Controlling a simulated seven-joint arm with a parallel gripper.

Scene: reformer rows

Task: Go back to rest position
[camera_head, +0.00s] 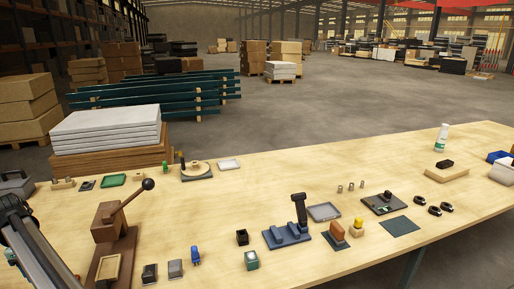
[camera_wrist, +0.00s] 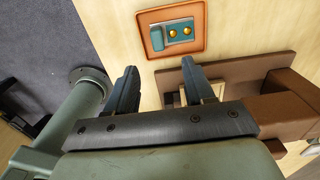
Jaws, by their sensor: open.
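My gripper (camera_wrist: 160,88) shows in the wrist view with its two dark fingers spread apart and nothing between them. Beyond the fingertips lies an orange-brown tray (camera_wrist: 203,35) holding a blue-grey piece (camera_wrist: 157,39) and two yellow round parts. Just past and partly behind the right finger is a brown wooden base (camera_wrist: 235,70) with a pale frame on it, partly hidden by the gripper. In the head view a dark part of my arm (camera_head: 38,245) enters at the lower left; my fingertips are not seen there.
A brown lever press (camera_head: 113,222) stands on the wooden table (camera_head: 290,165) right of my arm. A blue fixture with a black upright handle (camera_head: 299,209) and several small blocks stand along the near side. A white bottle (camera_head: 442,138) stands far right. The table's middle is mostly clear.

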